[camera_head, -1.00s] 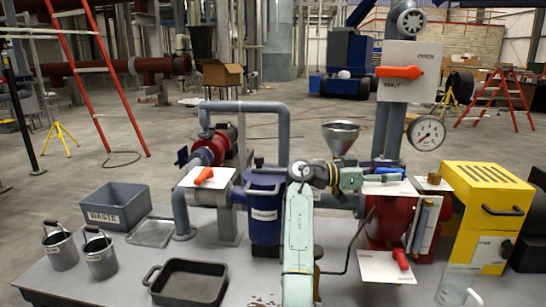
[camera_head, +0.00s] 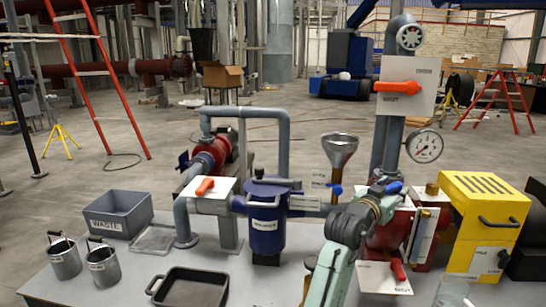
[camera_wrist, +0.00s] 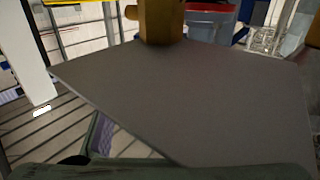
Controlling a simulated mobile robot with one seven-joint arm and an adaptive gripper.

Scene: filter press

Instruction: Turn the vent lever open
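Several levers show in the head view, and I cannot read which is labelled vent. An orange lever (camera_head: 398,87) lies level across a white plate (camera_head: 424,72) on the tall grey pipe at the right. Another orange lever (camera_head: 204,187) sits tilted on a plate at the left. A red lever (camera_head: 398,269) is on a low plate at the front right. A blue lever (camera_head: 336,189) is on the pipe below the funnel. My gripper (camera_head: 385,190) is over the red vessel (camera_head: 382,241), left of a brass fitting (camera_head: 432,189); its fingers are not clear.
A yellow box (camera_head: 484,225) stands right of the red vessel. A steel funnel (camera_head: 339,150) and a pressure gauge (camera_head: 424,146) rise behind my arm. A blue canister (camera_head: 265,225) stands left of it. In the wrist view a grey plate (camera_wrist: 190,95) and a brass-coloured post (camera_wrist: 162,22) are close.

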